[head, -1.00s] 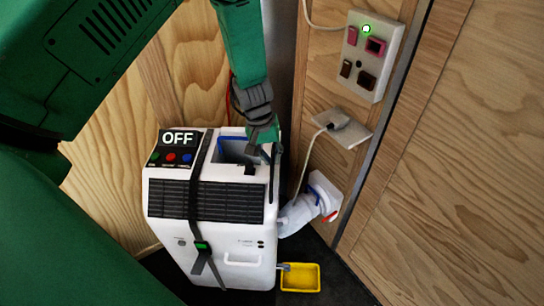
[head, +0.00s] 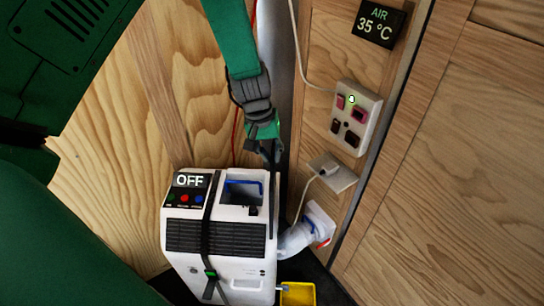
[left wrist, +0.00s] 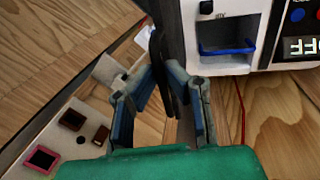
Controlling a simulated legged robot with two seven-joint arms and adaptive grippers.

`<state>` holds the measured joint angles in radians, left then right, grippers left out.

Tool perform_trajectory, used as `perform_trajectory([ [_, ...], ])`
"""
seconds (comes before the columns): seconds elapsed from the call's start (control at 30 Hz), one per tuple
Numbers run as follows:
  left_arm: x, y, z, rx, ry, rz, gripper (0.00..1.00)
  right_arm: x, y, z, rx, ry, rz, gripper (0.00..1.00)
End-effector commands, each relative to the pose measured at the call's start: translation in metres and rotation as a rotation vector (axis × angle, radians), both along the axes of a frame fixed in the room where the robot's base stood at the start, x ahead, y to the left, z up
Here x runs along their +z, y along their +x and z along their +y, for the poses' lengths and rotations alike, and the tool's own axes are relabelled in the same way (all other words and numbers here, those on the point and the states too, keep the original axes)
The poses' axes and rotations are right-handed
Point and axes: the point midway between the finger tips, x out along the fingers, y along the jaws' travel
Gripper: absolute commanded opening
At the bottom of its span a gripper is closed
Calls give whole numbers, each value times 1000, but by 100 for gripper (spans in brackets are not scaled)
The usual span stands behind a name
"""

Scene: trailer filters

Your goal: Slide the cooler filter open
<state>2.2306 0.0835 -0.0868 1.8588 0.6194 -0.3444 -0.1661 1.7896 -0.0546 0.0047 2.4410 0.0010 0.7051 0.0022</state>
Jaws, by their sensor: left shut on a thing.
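The white cooler (head: 218,262) stands by the wooden wall, its panel reading OFF. The cooler filter (head: 273,195) is a thin dark strip at the cooler's right side, rising above its top edge. My left gripper (head: 270,156) is above the cooler's right top edge, shut on the filter's upper end. In the left wrist view, the filter (left wrist: 159,48) shows as a dark curved edge between the fingertips of my left gripper (left wrist: 161,72). The filter's lower part is hard to make out. My right gripper is out of view.
A black strap (head: 208,225) crosses the cooler's front. A white hose (head: 298,238) joins its right side to the wall. A switch panel (head: 356,117), a plug plate (head: 336,173) and an AIR display (head: 380,24) are on the wall. A yellow tray (head: 298,294) lies below.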

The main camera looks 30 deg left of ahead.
Motion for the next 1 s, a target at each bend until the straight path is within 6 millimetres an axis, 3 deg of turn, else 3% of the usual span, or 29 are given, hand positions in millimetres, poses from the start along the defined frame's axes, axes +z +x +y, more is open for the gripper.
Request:
perform_trajectory([
  [0.13, 14, -1, 0, -1, -2, 3, 0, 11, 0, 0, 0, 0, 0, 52],
  [0.57, 18, -1, 0, 1, -1, -3, 0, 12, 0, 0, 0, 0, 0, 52],
  [0.63, 18, -1, 0, 1, -1, -3, 26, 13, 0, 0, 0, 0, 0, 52],
  [0.67, 18, -1, 0, 1, -1, -3, 29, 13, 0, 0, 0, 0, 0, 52],
  [1.0, 18, 1, 0, 0, 0, 0, 29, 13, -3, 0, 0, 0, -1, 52],
])
